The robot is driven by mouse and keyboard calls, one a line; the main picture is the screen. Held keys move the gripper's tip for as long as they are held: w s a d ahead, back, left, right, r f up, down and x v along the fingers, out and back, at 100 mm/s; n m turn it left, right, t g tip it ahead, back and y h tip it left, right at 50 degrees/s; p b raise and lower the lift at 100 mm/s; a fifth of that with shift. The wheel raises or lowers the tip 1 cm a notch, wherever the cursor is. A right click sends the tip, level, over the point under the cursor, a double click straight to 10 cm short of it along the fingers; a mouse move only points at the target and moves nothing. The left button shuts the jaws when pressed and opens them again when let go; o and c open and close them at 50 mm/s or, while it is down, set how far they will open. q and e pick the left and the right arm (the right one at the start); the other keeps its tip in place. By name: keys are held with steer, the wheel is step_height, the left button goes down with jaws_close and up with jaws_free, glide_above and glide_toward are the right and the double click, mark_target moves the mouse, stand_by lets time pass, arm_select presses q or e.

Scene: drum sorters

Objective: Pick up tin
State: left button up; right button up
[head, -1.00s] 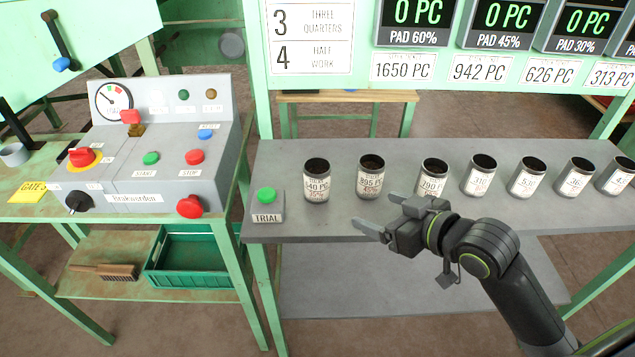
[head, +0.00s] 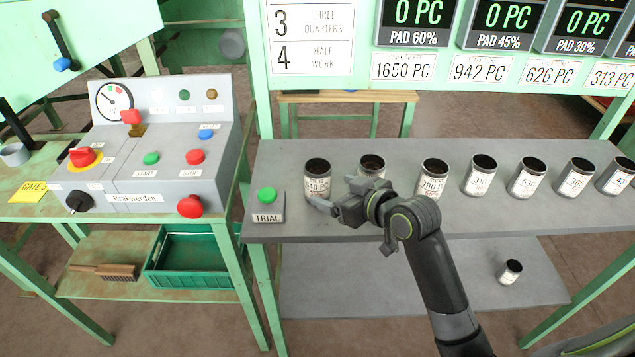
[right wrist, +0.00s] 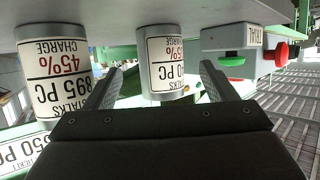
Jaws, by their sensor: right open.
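Several open-topped dark tins with white labels stand upright in a row on the grey bench (head: 290,228). The leftmost tin (head: 317,172) has a label that seems to read 540 PC. The tin beside it (head: 371,163) is partly hidden by my right gripper (head: 338,194). My right gripper is open and empty, low over the bench, pointing left towards the leftmost tin. In the right wrist view, which is upside down, that tin (right wrist: 165,65) shows between the fingertips, apparently beyond them. The 895 PC tin (right wrist: 52,70) is outside the fingers. My left gripper is out of view.
A TRIAL box with a green button (head: 267,197) stands left of the tins. A control panel (head: 150,185) is further left. A small tin (head: 510,271) stands on the lower shelf. Displays (head: 415,18) hang above the bench. The bench's front right is clear.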

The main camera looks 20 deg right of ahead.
mark_target(326, 186)
steer(key=shift+p+x, duration=0.4)
steer(key=shift+x, duration=2.2)
steer(key=shift+r, duration=0.1)
steer(key=c, duration=1.1)
steer(key=shift+r, duration=0.15)
steer(key=shift+r, duration=4.75)
